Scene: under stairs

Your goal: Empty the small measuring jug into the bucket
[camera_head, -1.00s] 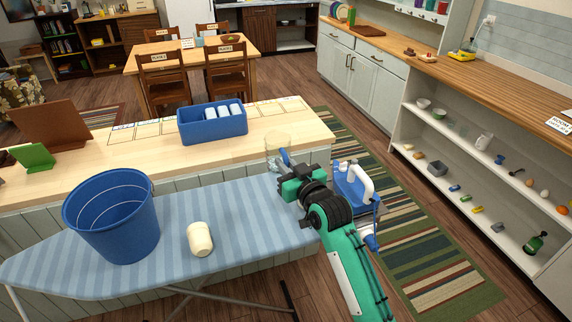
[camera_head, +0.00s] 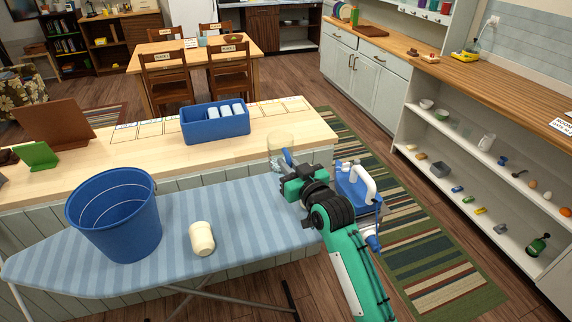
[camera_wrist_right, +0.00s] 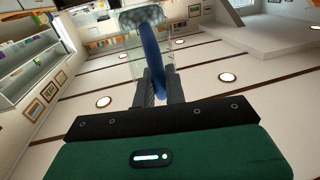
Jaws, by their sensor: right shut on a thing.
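The small measuring jug (camera_head: 275,142) is clear with a blue handle (camera_head: 288,157). My right gripper (camera_head: 293,172) is shut on the handle and holds the jug above the right end of the ironing board, near the counter edge. The blue bucket (camera_head: 117,220) stands upright on the board at the left, well apart from the jug. My left gripper is out of view.
A cream cup (camera_head: 201,238) stands on the striped ironing board (camera_head: 250,215) between bucket and gripper. A blue and white iron (camera_head: 361,188) is right of my gripper. A blue bin (camera_head: 215,124) with white items sits on the wooden counter (camera_head: 270,125) behind.

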